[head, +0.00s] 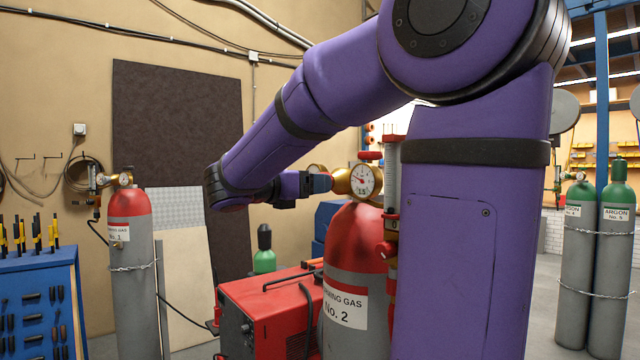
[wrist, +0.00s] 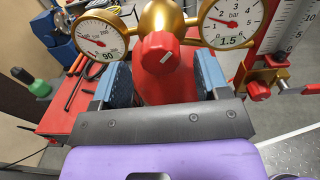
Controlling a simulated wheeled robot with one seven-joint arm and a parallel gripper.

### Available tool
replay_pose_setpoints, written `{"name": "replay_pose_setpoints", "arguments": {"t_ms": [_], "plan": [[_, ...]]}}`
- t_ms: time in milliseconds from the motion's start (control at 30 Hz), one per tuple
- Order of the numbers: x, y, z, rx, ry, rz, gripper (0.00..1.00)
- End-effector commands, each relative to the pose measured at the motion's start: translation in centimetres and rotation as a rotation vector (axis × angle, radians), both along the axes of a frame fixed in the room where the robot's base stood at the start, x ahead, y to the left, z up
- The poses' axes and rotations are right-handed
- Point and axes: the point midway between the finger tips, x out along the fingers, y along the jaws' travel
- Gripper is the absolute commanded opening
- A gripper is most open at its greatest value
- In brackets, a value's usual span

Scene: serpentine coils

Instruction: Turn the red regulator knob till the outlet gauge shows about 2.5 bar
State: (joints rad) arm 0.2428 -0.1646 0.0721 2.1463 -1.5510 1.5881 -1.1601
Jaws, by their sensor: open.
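The red regulator knob (wrist: 158,55), with a white mark on its face, sits on the brass regulator body (wrist: 168,14). The outlet gauge (wrist: 232,18), in bar, is right of the knob and reads 1.5 in its window. The other gauge (wrist: 100,38), at left, reads 90. My gripper (wrist: 162,76) is open, its blue fingers on either side of the knob with a gap showing on each side. In the head view my gripper (head: 319,183) is just left of the gauge (head: 364,181) on the cylinder marked No. 2 (head: 350,270); the knob is hidden there.
A flowmeter tube (head: 392,175) with red fittings (wrist: 258,90) stands close right of the regulator. A red welding machine (head: 270,310) is at the left below my arm. Cylinder No. 1 (head: 135,270) stands farther left; argon cylinders (head: 600,260) are chained at right.

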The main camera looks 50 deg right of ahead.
Motion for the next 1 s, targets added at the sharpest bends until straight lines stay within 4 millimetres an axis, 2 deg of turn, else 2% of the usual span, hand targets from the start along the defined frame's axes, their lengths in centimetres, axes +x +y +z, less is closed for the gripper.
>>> {"name": "replay_pose_setpoints", "arguments": {"t_ms": [200, 567, 667, 800, 1000], "plan": [[-0.5, -2.2, 0.0, 0.0, 0.0, -0.001, 0.69], [-0.5, -2.7, 0.0, 0.001, -0.001, 0.0, 0.69], [-0.5, -2.7, 0.0, 0.001, -0.001, 0.0, 0.5], [-0.5, -2.7, 0.0, 0.001, -0.001, 0.0, 0.19], [-0.5, -2.7, 0.0, -0.002, -0.01, 0.001, 0.19]]}}
